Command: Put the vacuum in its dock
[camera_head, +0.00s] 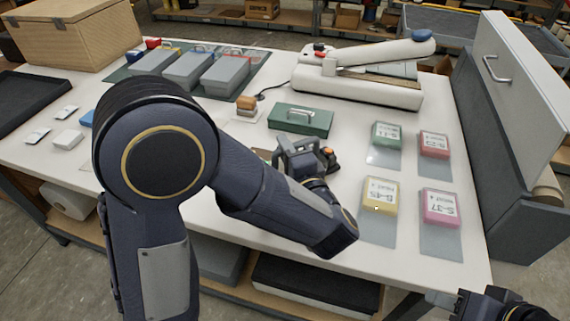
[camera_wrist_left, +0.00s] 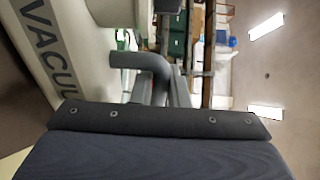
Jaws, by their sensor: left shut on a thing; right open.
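My left gripper (camera_head: 298,152) is shut and low over the table, just in front of the green metal box. A small dark thing with an orange top, taken to be the vacuum (camera_head: 329,156), is at its fingers, partly hidden by the gripper and wrist. In the left wrist view a cream body lettered "VACUU" (camera_wrist_left: 48,45) fills the left side, beside a bent grey tube (camera_wrist_left: 150,66). No dock can be made out clearly. My right gripper (camera_head: 478,302) is open at the bottom right, partly cut off.
The green box (camera_head: 300,120) stands behind my left gripper. A long cream machine with a blue knob (camera_head: 360,85) lies behind it. Several coloured labelled boxes, one yellow (camera_head: 379,194), stand on grey mats to the right. A grey upright panel (camera_head: 515,90) bounds the right.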

